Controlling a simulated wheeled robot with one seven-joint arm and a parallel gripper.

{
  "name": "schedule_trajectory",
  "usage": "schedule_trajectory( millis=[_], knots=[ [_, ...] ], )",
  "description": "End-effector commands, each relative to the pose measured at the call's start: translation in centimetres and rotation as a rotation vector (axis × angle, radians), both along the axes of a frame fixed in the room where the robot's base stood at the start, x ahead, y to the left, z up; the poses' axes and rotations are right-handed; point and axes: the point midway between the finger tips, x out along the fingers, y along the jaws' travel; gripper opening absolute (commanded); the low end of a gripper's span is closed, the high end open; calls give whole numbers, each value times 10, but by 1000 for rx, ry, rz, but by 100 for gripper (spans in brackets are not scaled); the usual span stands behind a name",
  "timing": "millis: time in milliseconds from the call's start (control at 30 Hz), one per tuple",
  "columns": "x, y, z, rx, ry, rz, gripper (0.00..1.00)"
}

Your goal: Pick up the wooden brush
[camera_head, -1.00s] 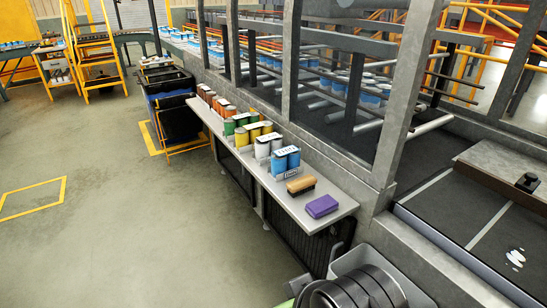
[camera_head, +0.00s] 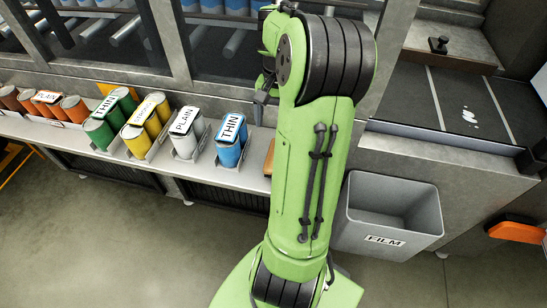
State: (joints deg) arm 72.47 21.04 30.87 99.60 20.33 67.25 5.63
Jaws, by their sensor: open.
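The wooden brush (camera_head: 269,158) shows only as a brown sliver on the grey shelf (camera_head: 240,178), just right of the blue cans. My green arm covers the rest of it. My gripper (camera_head: 262,100) is a small dark part at the left side of the arm's upper end. In the picture it is above the brush, and the two look apart. It is open, and nothing shows in it. Its fingers are partly hidden by the arm, and its distance from the brush is hard to tell.
Blue cans labelled THIN (camera_head: 230,138) stand close left of the brush, with white cans (camera_head: 186,135) and several others further left. A grey bin labelled FILM (camera_head: 393,220) stands right of my arm. Posts and a low wall rise behind the shelf.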

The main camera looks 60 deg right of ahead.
Motion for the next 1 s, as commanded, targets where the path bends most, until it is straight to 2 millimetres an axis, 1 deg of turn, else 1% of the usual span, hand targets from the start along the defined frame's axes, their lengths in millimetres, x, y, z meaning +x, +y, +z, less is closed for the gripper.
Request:
schedule_trajectory(
  millis=[33,200,300,367,433,600,700,900,933,1000],
  knots=[
    [-2,1,-19,6,4,-3,83],
    [-5,6,-61,5,3,-1,83],
    [-5,8,-75,2,2,0,83],
    [-5,8,-80,2,2,1,83],
    [-5,9,-90,2,2,1,83],
    [-6,11,-123,3,2,2,83],
    [-6,12,-132,0,1,1,83],
    [-6,12,-131,-1,0,1,83],
    [-6,12,-131,-1,0,1,80],
    [-6,12,-131,-1,0,1,69]
  ],
)
